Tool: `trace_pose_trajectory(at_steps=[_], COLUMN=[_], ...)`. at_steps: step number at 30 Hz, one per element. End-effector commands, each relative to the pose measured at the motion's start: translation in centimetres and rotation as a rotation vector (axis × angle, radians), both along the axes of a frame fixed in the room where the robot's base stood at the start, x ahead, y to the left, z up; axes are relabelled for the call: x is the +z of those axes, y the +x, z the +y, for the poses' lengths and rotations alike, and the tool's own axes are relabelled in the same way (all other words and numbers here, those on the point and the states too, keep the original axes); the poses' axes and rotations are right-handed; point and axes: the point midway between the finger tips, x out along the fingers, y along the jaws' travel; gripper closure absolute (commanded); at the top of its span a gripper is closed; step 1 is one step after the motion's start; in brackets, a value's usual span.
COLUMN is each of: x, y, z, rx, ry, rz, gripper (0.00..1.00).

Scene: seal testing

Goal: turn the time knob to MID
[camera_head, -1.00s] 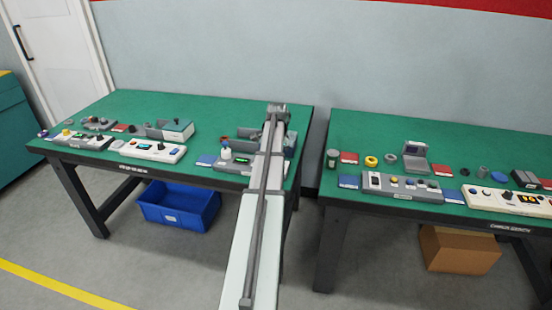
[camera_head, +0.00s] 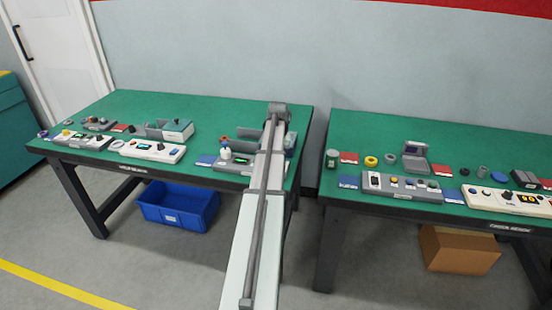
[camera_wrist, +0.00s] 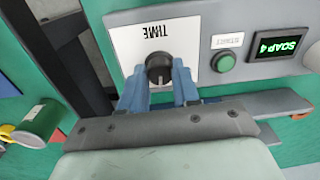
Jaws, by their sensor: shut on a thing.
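The time knob (camera_wrist: 157,63) is a dark round knob on a white plate marked TIME (camera_wrist: 150,38), on a grey control panel (camera_wrist: 268,62). The lettering appears upside down in the wrist view. A pale pointer line on the knob points toward the bottom of the picture. My gripper (camera_wrist: 159,75) has its two blue fingers on either side of the knob and is shut on it. No MID mark is readable. In the head view, my arm hides most of the same panel (camera_head: 229,167).
A green START button (camera_wrist: 226,62) and a lit display reading SOAP4 (camera_wrist: 278,46) sit beside the knob on the panel. A green cylinder (camera_wrist: 40,122) lies at left in the wrist view. A second bench (camera_head: 470,145) stands to the right, across a gap.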

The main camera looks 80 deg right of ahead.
Motion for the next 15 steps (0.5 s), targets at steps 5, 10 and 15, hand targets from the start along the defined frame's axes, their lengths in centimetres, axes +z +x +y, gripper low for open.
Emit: trace_pose_trajectory(at_steps=[5,10,15], x=[0.06,0.06,0.06], y=[-0.01,-0.01,-0.01], z=[-0.08,-0.08,-0.08], rx=[0.08,0.121,0.138], ry=[-0.001,-0.001,-0.002], rz=[-0.001,0.0,0.0], gripper=[1.0,1.0,1.0])
